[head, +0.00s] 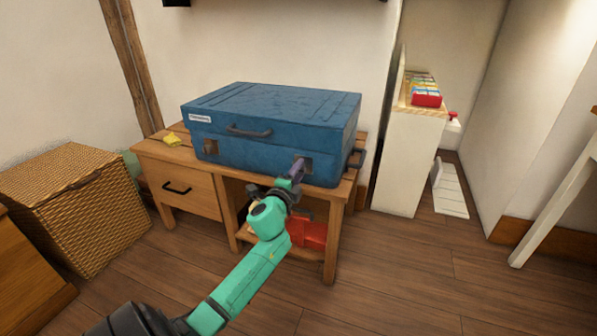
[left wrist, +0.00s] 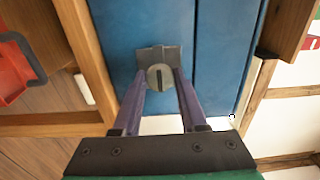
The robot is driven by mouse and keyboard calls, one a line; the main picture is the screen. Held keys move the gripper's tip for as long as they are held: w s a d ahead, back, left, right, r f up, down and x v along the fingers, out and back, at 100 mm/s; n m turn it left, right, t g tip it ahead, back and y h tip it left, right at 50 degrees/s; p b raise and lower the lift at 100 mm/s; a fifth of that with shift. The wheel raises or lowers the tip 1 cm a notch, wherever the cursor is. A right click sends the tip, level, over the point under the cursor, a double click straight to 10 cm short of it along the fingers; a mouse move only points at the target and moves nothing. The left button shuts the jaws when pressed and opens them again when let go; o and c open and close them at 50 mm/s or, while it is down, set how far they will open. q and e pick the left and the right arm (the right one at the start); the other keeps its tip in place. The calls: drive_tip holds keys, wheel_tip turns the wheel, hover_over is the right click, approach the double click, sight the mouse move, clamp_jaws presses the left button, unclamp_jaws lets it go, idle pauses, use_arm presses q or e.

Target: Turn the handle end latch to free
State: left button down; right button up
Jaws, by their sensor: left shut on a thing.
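A blue case (head: 275,110) lies flat and closed on a wooden desk (head: 180,153). Its front has a dark carry handle (head: 249,131), a latch (head: 210,147) near the left end and another latch (head: 307,164) near the right end. My left gripper (head: 299,166) reaches the right-end latch. In the left wrist view, my left gripper (left wrist: 159,82) is shut on that latch's round grey knob (left wrist: 159,77), one purple finger on each side. The knob's dark slot runs along the fingers. A grey plate sits behind the knob. My right gripper is not in view.
A yellow item (head: 172,139) lies at the desk's left end. A red object (head: 312,234) sits on the shelf below. A wicker basket (head: 80,205) stands left, a white cabinet (head: 402,160) right. Floor in front is open.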

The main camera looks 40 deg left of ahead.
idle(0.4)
use_arm(q)
drive_tip(key=shift+c, duration=2.2)
unclamp_jaws()
drive_tip(key=p+v, duration=0.2)
drive_tip(key=v, duration=1.2)
drive_tip(key=shift+s, duration=0.3)
drive_tip(key=shift+d, duration=0.1)
